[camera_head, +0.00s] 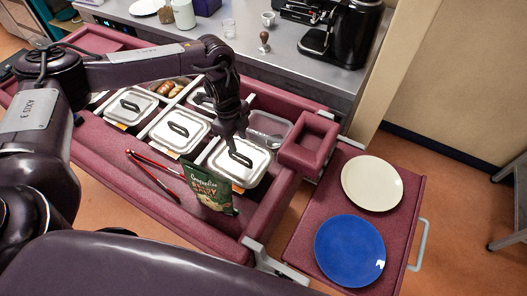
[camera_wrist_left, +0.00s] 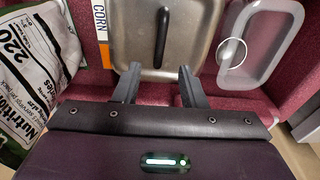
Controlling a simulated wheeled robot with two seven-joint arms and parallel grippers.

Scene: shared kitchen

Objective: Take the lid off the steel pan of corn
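The steel pan of corn has a steel lid (camera_head: 226,166) with a dark bar handle (camera_head: 240,158), in the nearest row's right end. In the left wrist view the lid (camera_wrist_left: 190,30) lies flat, its handle (camera_wrist_left: 162,38) stands up in the middle, and a "CORN" label (camera_wrist_left: 100,20) is at its left edge. My left gripper (camera_wrist_left: 160,88) is open and empty, its fingertips short of the handle and spread wider than it. In the head view the left gripper (camera_head: 237,140) is right over the lid and hides part of it. My right gripper is not in view.
More lidded pans (camera_head: 180,129) stand to the left. A clear tub (camera_wrist_left: 262,45) sits beside the corn pan. A blue plate (camera_head: 350,250) and cream plate (camera_head: 372,183) occupy the right shelf.

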